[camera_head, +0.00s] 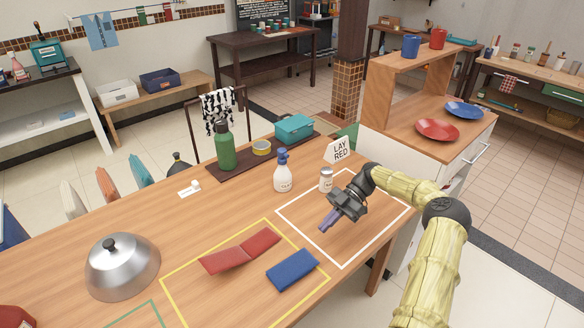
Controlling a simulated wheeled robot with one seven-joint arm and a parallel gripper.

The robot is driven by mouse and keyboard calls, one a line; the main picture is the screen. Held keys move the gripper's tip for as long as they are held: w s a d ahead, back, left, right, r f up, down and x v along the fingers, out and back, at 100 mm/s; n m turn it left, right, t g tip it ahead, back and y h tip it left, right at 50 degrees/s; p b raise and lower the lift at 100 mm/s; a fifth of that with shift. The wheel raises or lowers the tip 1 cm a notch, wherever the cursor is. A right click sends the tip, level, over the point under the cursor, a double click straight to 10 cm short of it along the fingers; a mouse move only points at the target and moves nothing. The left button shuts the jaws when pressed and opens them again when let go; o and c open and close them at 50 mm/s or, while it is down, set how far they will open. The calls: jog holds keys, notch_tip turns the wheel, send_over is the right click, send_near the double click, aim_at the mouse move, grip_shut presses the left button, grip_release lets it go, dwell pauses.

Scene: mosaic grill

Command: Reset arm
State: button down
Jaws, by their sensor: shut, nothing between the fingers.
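My gripper (328,222) is shut and empty. It hangs over the white-outlined square (342,266) at the right part of the wooden table (215,222), with its fingers pointing down and left. My yellow arm reaches in from the right. A red folded cloth-like item (240,250) lies partly inside the yellow-outlined area (193,275), left of my gripper. A flat blue item (292,270) lies beside it, nearer the gripper. A sign (339,149) reading "LAY RED" stands behind the white square.
A white spray bottle (283,173) and a small shaker (326,180) stand close behind my gripper. A dark tray (225,169) holds a green bottle (224,147) and a teal box (294,127). A metal dome (122,268) sits at left. A shelf unit with plates (437,130) stands at right.

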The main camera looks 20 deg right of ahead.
jog(key=shift+a, duration=0.1)
jog(key=s+a+r+m+h+p, duration=0.2)
jog(key=s+a+r+m+h, duration=0.15)
jog(key=a, duration=0.25)
jog(key=s+a+r+m+h+p, duration=0.1)
jog(key=s+a+r+m+h, duration=0.3)
jog(key=a, duration=0.3)
jog(key=s+d+r+m+t+h+p, duration=0.1)
jog(key=s+r+m+t+h+p, duration=0.3)
jog(key=m, duration=1.1)
jog(key=s+r+t, duration=0.3)
jog(key=s+r, duration=0.3)
jog(key=s, duration=0.2)
jog(key=shift+s+d+r, duration=0.25)
jog(key=shift+s+r, duration=0.1)
jog(key=shift+s, duration=0.05)
